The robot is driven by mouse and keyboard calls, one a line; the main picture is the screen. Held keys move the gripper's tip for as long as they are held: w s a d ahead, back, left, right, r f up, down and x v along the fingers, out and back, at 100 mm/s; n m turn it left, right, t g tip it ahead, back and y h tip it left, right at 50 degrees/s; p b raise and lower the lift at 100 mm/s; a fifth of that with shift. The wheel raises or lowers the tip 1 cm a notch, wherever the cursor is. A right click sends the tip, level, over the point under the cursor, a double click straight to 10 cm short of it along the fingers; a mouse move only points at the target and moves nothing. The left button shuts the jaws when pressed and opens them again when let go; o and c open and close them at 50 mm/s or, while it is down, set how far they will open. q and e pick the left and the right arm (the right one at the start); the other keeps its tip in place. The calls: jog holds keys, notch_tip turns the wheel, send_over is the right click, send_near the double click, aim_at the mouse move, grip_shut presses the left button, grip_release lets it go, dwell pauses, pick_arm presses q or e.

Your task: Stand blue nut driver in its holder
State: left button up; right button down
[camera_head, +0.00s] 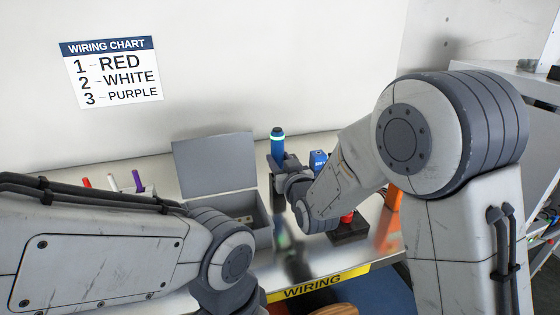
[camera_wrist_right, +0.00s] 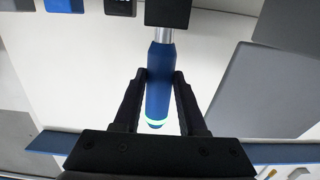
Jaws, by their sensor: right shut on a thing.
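The blue nut driver (camera_head: 277,146) stands about upright in my right gripper (camera_head: 279,165) in the head view, its blue top with a pale green band showing above the jaws. In the right wrist view, the fingers of my right gripper (camera_wrist_right: 159,108) are on both sides of the blue handle (camera_wrist_right: 160,75). Its silver shaft runs to a dark block (camera_wrist_right: 168,12) at the top edge, possibly the holder; I cannot tell whether the shaft is inside it. My left arm shows in the head view, but its gripper is not in view.
A grey box (camera_head: 258,222) with a raised lid (camera_head: 215,165) stands left of my right gripper. Red, white and purple pieces (camera_head: 112,183) stand further left. A blue item (camera_head: 318,160), a red item (camera_head: 347,217) on a black base and an orange item (camera_head: 393,196) stand to the right.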

jog(key=c, duration=0.8)
grip_release()
jog(key=shift+f, duration=0.1)
jog(key=shift+c, duration=0.2)
jog(key=o, duration=0.4)
jog(key=b+v, duration=0.7)
jog(key=v, duration=0.5)
